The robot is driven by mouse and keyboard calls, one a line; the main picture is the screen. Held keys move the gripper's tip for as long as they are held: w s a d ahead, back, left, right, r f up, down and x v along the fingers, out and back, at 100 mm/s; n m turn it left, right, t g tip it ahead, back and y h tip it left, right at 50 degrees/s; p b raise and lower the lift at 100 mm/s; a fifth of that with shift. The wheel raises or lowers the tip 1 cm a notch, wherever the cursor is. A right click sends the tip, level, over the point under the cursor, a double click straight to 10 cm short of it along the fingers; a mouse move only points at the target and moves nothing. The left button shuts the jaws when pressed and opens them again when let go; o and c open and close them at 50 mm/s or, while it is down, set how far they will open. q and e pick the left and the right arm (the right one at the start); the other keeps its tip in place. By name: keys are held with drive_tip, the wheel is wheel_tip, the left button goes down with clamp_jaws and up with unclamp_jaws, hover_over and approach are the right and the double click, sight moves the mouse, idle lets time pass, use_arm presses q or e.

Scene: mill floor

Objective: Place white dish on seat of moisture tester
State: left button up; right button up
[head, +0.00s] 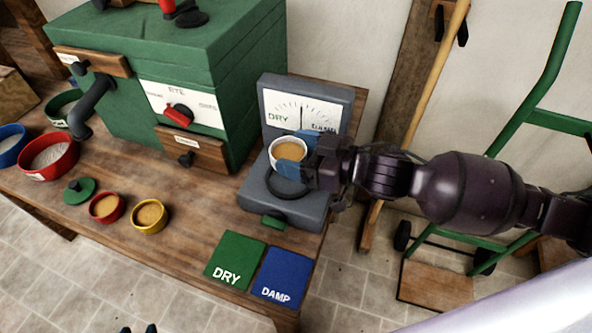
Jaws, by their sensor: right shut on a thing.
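The white dish (288,153) holds tan grain and is held level between the blue fingertips of my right gripper (292,150). My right gripper is shut on it, and its arm comes in from the right. The grey moisture tester (312,95) stands at the table's right end, with a DRY/DAMP dial on its upright back. Its seat, a dark round ring (287,187), lies on the base just below the dish in the picture. The dish appears to be above the seat, and part of the ring is hidden. Two small dark tips at the bottom edge may be my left gripper (138,329).
A green mill (190,60) stands left of the tester. Red (107,208) and yellow (150,216) grain dishes, a green lid (79,191) and larger bowls are at left. Green DRY (236,260) and blue DAMP (283,276) mats lie in front. A green hand truck (520,140) stands right.

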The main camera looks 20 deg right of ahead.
sight(301, 185)
wheel_tip(301, 185, down, 5)
drive_tip(key=shift+f+b, duration=0.1)
drive_tip(key=shift+b, duration=0.6)
drive_tip(key=shift+f, duration=0.3)
drive_tip(key=shift+r, duration=0.1)
drive_tip(key=shift+f, duration=0.2)
drive_tip(key=o, duration=1)
drive_tip(key=shift+d+r, duration=0.1)
drive_tip(key=shift+r, duration=0.1)
drive_tip(key=shift+s+d, duration=0.3)
use_arm(q)
drive_tip(key=shift+s+p, duration=0.1)
drive_tip(key=shift+p, duration=0.7)
use_arm(e)
drive_tip(key=shift+v, duration=5.5)
